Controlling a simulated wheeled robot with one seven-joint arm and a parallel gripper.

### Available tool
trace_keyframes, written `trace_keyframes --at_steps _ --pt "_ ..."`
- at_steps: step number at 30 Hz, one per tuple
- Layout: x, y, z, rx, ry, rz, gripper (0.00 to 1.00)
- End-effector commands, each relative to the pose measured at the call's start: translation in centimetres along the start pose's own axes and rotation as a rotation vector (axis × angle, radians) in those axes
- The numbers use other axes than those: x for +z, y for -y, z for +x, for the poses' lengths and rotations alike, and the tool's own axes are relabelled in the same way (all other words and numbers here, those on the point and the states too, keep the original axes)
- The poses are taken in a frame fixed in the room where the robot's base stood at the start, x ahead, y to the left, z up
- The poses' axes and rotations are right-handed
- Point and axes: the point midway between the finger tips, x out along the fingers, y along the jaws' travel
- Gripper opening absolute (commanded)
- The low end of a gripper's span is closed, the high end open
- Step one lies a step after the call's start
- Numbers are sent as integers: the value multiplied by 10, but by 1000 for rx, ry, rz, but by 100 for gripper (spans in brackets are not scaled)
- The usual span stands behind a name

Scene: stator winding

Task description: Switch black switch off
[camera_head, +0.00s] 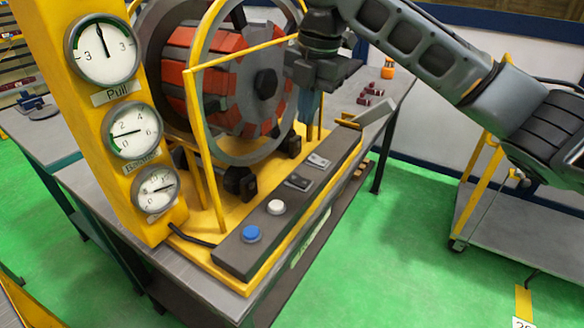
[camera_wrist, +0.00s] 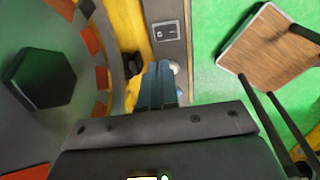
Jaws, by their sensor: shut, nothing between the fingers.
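The control strip (camera_head: 236,262) runs along the front of the yellow machine base. On it are two dark rocker switches on light plates, a nearer one (camera_head: 298,182) and a farther one (camera_head: 318,160). My gripper (camera_head: 307,118) points down by the stator, behind the farther switch in the head view. Its fingers are shut and empty. In the wrist view, the fingertips (camera_wrist: 158,68) are beside a white round button, and one switch (camera_wrist: 166,31) shows beyond them. I cannot tell which switch that is, or its on/off position.
A blue button (camera_head: 251,233) and a white button (camera_head: 275,207) sit at the strip's near end. A lever (camera_head: 376,112) rises at its far end. The red-and-grey stator (camera_head: 208,85) and yellow frame stand close to my gripper. A gauge column (camera_head: 85,75) is at left.

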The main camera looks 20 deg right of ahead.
Motion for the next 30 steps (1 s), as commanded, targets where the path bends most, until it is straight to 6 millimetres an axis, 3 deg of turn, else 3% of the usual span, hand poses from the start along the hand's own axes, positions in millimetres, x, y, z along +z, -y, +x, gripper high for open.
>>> trace_keyframes --at_steps 7,21,30 --pt "0 0 18 -2 -1 1 0" --pt "-1 0 106 -2 -2 2 0" --pt "-1 0 137 -1 0 0 0"
